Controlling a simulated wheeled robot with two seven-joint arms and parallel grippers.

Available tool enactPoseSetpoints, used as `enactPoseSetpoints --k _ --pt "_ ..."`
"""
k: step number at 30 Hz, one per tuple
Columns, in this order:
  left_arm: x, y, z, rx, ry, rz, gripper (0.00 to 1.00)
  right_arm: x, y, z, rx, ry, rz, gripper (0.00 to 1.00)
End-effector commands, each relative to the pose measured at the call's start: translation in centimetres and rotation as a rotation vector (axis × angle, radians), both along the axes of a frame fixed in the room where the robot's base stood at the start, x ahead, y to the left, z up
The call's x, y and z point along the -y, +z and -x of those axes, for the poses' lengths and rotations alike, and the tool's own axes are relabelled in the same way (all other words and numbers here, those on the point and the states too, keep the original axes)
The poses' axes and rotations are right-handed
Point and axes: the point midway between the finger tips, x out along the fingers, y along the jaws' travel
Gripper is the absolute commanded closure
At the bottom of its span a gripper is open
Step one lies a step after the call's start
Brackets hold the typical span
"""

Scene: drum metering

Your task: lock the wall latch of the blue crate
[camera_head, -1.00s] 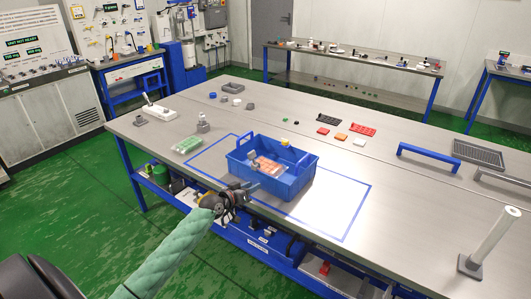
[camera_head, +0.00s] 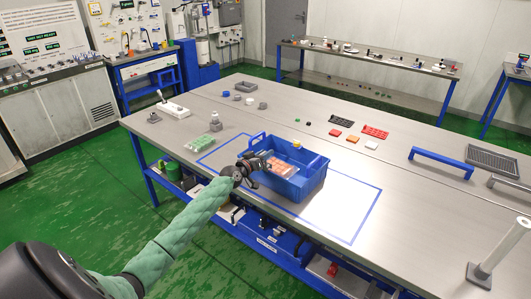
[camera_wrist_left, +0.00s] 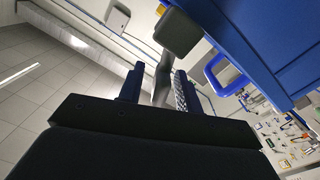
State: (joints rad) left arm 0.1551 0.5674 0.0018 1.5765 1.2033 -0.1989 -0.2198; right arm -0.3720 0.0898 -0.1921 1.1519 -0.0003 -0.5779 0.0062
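The blue crate (camera_head: 300,185) stands on the bench inside a blue outline, with light and orange-red items in it. My left gripper (camera_head: 257,163) is at the crate's left front corner, at about rim height. In the left wrist view, the crate's blue wall (camera_wrist_left: 275,35) fills the upper right. A grey lever with a dark block-shaped end (camera_wrist_left: 178,32), likely the wall latch, shows beside it. The lever's stem runs between the two fingers of my left gripper (camera_wrist_left: 160,90), which are apart. Contact with the stem cannot be told. My right gripper is not in view.
A green pack (camera_head: 200,143) and a grey fitting (camera_head: 215,124) stand left of the crate. Red (camera_head: 375,131) and black trays and small blocks lie behind it. A blue rail (camera_head: 441,163) and a white post (camera_head: 500,247) are to the right. The outlined bench top right of the crate is clear.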

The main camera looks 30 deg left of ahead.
Motion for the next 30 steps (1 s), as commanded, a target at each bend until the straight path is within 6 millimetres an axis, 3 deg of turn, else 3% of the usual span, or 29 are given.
enactPoseSetpoints --k 13,18,26,30 --pt "0.1 0.0 -0.8 0.0 0.0 0.0 0.65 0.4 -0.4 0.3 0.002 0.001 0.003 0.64" --pt "0.1 0.0 -0.8 0.0 0.0 0.0 0.99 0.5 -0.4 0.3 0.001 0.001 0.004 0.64" --pt "0.0 -0.2 -0.8 -0.003 0.0 0.023 1.0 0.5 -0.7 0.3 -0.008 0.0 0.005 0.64" --pt "-0.4 -0.5 -0.8 -0.01 0.0 0.091 1.0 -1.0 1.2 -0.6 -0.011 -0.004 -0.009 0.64"
